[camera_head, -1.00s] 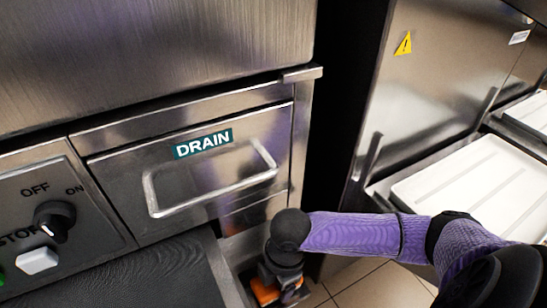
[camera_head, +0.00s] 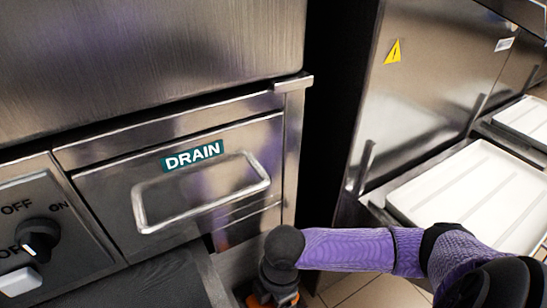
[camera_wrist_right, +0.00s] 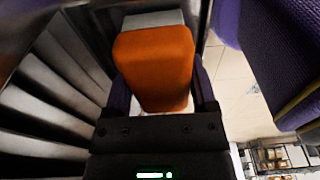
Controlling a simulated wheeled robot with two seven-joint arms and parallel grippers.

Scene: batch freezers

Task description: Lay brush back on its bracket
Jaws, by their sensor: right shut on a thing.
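The brush shows as an orange block (camera_wrist_right: 155,65) between the purple fingers of my right gripper (camera_wrist_right: 160,92) in the right wrist view. A pale grey block (camera_wrist_right: 152,20) shows just beyond its far end; I cannot tell whether it is part of the brush. In the head view a little of the orange (camera_head: 288,299) shows at the bottom edge, below the dark wrist. My right gripper is shut on the brush, low beside the freezer front. I cannot make out the bracket in either view. My left gripper is not in view.
A steel freezer front has a DRAIN panel (camera_head: 193,156) with a bar handle (camera_head: 202,208). A control panel with a black knob (camera_head: 38,238) is at the left, above a dark ledge (camera_head: 150,285). White trays (camera_head: 470,200) stand at the right. Steel slats (camera_wrist_right: 45,95) line the wrist view's left.

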